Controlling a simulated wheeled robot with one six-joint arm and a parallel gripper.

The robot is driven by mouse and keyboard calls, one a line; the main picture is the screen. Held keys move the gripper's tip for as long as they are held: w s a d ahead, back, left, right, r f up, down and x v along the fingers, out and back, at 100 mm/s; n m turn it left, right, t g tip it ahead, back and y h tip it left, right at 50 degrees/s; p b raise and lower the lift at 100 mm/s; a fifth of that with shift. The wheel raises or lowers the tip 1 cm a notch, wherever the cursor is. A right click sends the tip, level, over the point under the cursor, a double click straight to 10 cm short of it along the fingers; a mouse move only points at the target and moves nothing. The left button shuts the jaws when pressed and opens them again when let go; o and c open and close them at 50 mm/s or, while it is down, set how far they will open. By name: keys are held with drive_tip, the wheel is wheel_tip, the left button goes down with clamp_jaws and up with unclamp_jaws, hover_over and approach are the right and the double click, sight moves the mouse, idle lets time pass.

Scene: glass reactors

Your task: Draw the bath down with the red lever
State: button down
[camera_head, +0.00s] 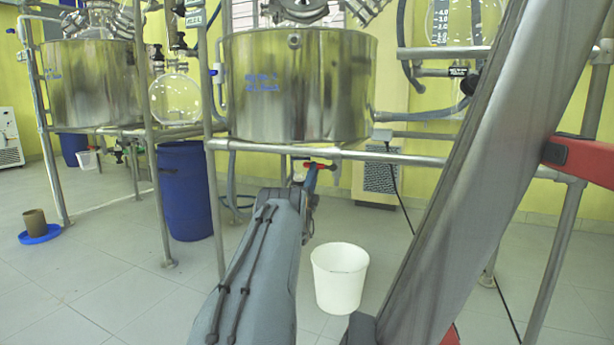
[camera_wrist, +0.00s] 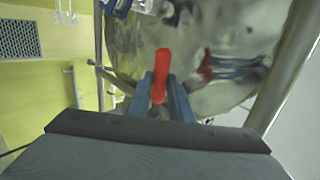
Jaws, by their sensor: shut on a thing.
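The bath is a large polished steel vessel (camera_head: 298,88) on a pipe frame at the centre of the head view. Its shiny underside (camera_wrist: 215,30) fills the upper part of the wrist view. The red lever (camera_wrist: 161,66) stands between the two blue fingers of my gripper (camera_wrist: 160,90), which is shut on it. In the head view the red lever (camera_head: 321,166) shows just below the vessel, beside my gripper (camera_head: 309,180). A red reflection of it shows on the steel. My arm hides part of the valve.
A white bucket (camera_head: 340,276) stands on the floor below and to the right of the lever. A blue barrel (camera_head: 186,190) stands to the left. Frame pipes (camera_head: 390,155) run close around the arm. A dark cable hangs at the right.

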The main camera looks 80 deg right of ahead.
drive_tip(key=shift+r, duration=0.1)
drive_tip(key=c, duration=1.6)
unclamp_jaws()
drive_tip(key=p+v, duration=0.2)
drive_tip(key=v, duration=0.6)
drive_tip(key=shift+p, duration=0.35)
drive_tip(key=shift+d, duration=0.1)
